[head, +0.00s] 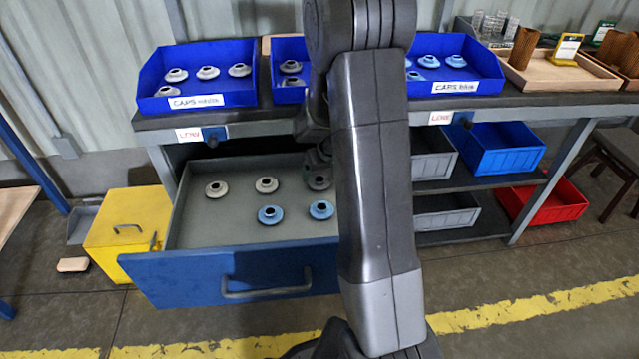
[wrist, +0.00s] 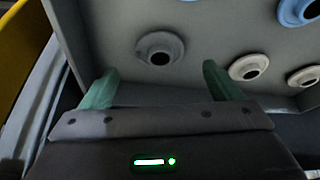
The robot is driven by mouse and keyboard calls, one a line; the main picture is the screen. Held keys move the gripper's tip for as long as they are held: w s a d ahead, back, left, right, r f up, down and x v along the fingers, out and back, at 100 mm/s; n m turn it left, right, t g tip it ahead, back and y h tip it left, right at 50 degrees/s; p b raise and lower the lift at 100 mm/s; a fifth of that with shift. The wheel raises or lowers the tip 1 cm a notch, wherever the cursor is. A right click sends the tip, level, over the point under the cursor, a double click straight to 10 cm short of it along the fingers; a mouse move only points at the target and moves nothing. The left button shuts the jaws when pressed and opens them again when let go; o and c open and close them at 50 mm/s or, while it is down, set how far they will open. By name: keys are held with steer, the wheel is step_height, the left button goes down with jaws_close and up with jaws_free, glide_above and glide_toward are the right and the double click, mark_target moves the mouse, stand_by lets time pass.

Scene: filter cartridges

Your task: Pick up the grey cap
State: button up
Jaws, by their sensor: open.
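The grey cap (head: 319,182) lies on the floor of the open drawer (head: 190,236), at its back right, partly hidden behind my gripper in the head view. In the wrist view the grey cap (wrist: 160,48) is a ring with a dark centre hole, ahead of the fingers and between their lines. My gripper (head: 318,160) is over the back right of the drawer, just above the cap. In the wrist view its two green fingers (wrist: 158,88) are wide apart with nothing between them. A gap shows between the fingertips and the cap.
White caps (head: 266,185) and blue caps (head: 270,215) lie in the same drawer near the grey one. Blue bins with caps stand on the bench above, a left bin (head: 155,75) and a right bin (head: 490,85). A yellow box (head: 125,235) is left of the drawer.

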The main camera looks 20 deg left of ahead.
mark_target(320, 179)
steer(key=b+x, duration=0.1)
steer(key=x, duration=0.4)
steer(key=shift+w+a, duration=0.15)
steer(key=c, duration=1.1)
